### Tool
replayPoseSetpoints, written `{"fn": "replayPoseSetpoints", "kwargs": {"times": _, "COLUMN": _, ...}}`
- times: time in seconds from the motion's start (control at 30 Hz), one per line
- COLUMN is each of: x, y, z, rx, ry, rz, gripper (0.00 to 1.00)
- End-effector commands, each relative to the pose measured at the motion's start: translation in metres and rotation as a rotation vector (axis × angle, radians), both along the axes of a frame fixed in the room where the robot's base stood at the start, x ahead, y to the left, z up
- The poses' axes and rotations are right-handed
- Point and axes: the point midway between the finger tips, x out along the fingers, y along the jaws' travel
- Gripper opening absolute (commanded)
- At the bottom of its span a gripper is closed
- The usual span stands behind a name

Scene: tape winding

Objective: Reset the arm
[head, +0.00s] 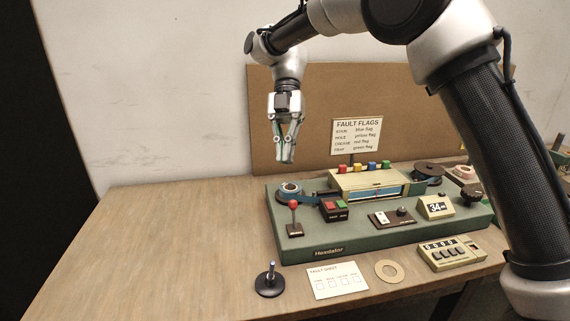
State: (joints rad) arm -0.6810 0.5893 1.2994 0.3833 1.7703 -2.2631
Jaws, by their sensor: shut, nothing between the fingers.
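My gripper (287,158) is shut and empty. It points down in the air at the upper middle of the head view, in front of the brown back board (315,105). It is above and apart from the left part of the green tape machine (330,250). My arm comes in from the right side of the view, arches over the machine and bends down to the gripper.
The machine carries a red-knobbed lever (293,207), a tape reel (289,188) and several coloured flags (357,167). A black spindle stand (269,282), a fault sheet (337,281), a ring (389,271) and a counter (452,252) lie in front. The table's left (150,250) is clear.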

Motion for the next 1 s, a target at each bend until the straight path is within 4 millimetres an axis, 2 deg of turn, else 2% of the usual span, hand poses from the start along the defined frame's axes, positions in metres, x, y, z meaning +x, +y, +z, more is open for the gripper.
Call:
{"fn": "replayPoseSetpoints", "kwargs": {"times": 0.37, "x": 0.000, "y": 0.000, "z": 0.000, "rx": -0.023, "ry": -0.001, "rz": -0.032, "gripper": 0.00}}
{"fn": "replayPoseSetpoints", "kwargs": {"times": 0.47, "x": 0.005, "y": 0.004, "z": -0.003, "rx": -0.098, "ry": -0.025, "rz": -0.162, "gripper": 0.00}}
{"fn": "replayPoseSetpoints", "kwargs": {"times": 0.53, "x": 0.012, "y": 0.006, "z": -0.012, "rx": -0.194, "ry": -0.060, "rz": -0.325, "gripper": 0.00}}
{"fn": "replayPoseSetpoints", "kwargs": {"times": 0.63, "x": 0.011, "y": -0.006, "z": -0.044, "rx": -0.405, "ry": -0.099, "rz": -0.618, "gripper": 0.00}}
{"fn": "replayPoseSetpoints", "kwargs": {"times": 0.67, "x": 0.008, "y": -0.013, "z": -0.049, "rx": -0.464, "ry": -0.119, "rz": -0.714, "gripper": 0.00}}
{"fn": "replayPoseSetpoints", "kwargs": {"times": 0.77, "x": 0.003, "y": -0.051, "z": -0.049, "rx": -0.627, "ry": -0.186, "rz": -1.064, "gripper": 0.00}}
{"fn": "replayPoseSetpoints", "kwargs": {"times": 0.9, "x": -0.009, "y": -0.134, "z": -0.028, "rx": -0.761, "ry": -0.248, "rz": -1.609, "gripper": 0.00}}
{"fn": "replayPoseSetpoints", "kwargs": {"times": 1.0, "x": -0.026, "y": -0.193, "z": -0.013, "rx": -0.789, "ry": -0.249, "rz": -1.935, "gripper": 0.00}}
